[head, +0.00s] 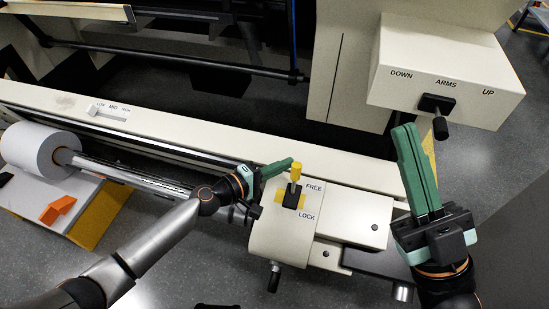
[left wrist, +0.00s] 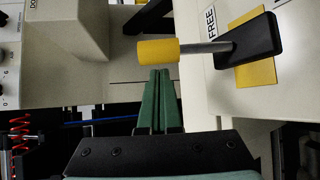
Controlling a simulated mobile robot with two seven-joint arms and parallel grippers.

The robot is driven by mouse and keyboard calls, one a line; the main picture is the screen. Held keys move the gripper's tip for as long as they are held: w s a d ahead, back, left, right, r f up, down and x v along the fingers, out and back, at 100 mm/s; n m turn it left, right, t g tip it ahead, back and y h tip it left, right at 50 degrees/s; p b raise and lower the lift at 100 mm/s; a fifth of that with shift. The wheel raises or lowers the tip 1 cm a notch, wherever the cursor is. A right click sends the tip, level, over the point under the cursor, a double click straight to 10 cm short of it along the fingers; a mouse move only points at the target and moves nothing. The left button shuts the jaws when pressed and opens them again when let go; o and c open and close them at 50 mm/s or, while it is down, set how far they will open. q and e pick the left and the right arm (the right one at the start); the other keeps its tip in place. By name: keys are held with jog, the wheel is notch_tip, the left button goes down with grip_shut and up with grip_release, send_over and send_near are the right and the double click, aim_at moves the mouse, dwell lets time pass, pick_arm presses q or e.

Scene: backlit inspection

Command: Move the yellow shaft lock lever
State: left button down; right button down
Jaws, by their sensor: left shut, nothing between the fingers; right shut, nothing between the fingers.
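The yellow shaft lock lever (head: 296,171) stands on the cream housing between the labels FREE and LOCK, nearer FREE in the head view. In the left wrist view its yellow knob (left wrist: 158,50) sits on a grey rod from a black pivot over a yellow plate. My left gripper (head: 291,162) is shut and empty, its green fingertips close beside the knob. In the left wrist view the shut fingers (left wrist: 159,72) lie just below the knob; I cannot tell whether they touch. My right gripper (head: 407,130) is shut and empty, pointing up at the right.
A cream box labelled DOWN, ARMS, UP (head: 450,60) with a black lever (head: 439,112) is above my right gripper. A white roll (head: 38,150) on a metal shaft (head: 130,175) lies left. A black-handled lever (head: 273,277) hangs below the housing. An orange wedge (head: 58,208) lies bottom left.

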pick_arm(q)
jog(key=shift+s+d, duration=0.1)
jog(key=shift+s, duration=0.25)
